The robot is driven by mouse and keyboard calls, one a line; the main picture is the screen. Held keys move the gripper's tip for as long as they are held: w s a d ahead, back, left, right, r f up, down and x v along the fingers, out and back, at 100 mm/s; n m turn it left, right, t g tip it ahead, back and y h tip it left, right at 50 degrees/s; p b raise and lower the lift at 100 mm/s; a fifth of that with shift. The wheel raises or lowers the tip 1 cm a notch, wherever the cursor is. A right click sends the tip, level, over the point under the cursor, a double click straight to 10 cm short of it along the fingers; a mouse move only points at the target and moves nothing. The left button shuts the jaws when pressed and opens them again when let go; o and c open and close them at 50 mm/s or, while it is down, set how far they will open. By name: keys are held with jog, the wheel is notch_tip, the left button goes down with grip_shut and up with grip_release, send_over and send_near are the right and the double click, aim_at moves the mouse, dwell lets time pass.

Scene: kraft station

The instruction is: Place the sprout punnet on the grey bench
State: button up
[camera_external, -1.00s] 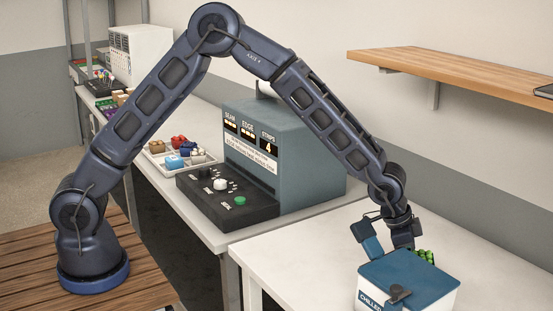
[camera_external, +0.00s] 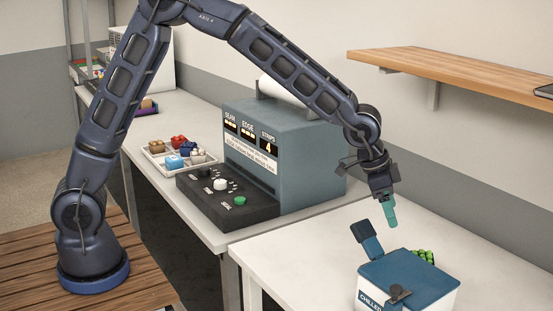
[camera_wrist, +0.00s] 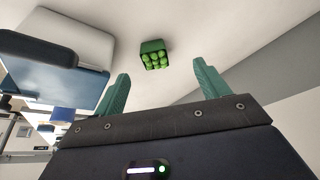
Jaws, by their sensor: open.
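The sprout punnet, a small green tray of round green sprouts, shows in the wrist view (camera_wrist: 154,55), upright on a pale surface, beyond my fingertips and apart from them. In the external view the punnet (camera_external: 425,256) is partly hidden behind the chilled box. My gripper (camera_external: 389,212) hangs above the pale bench top (camera_external: 310,250), up and left of the punnet. In the wrist view its two teal fingers (camera_wrist: 162,85) are spread, with nothing between them. The bench tops look whitish grey; I cannot tell which is the named grey bench.
A white chilled box with a blue lid (camera_external: 410,272) and an upright dark blue part (camera_external: 368,239) stands in front of the punnet. The grey-blue machine (camera_external: 290,150) is at left. A wooden shelf (camera_external: 460,70) juts from the wall. Bench left of the box is clear.

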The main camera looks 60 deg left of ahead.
jog(key=s+a+r+n+y, duration=0.1)
jog(key=s+a+r, duration=0.2)
jog(key=a+r, duration=0.35)
jog(key=s+a+r+n+y, duration=0.1)
jog(key=s+a+r, duration=0.15)
jog(key=a, duration=0.65)
jog(key=s+a+r+n, duration=0.2)
jog(key=s+a+r, duration=0.2)
jog(key=s+a, duration=0.6)
jog(key=s+a+r+n+t+y, duration=0.1)
jog(key=s+a+r, duration=0.4)
jog(key=s+a, duration=0.6)
jog(key=shift+a+n, duration=0.9)
jog(key=shift+a, duration=0.05)
jog(key=shift+o, duration=0.5)
jog(key=s+a+f+n, duration=0.2)
jog(key=s+a, duration=0.3)
jog(key=s, duration=0.6)
jog(key=shift+f, duration=0.1)
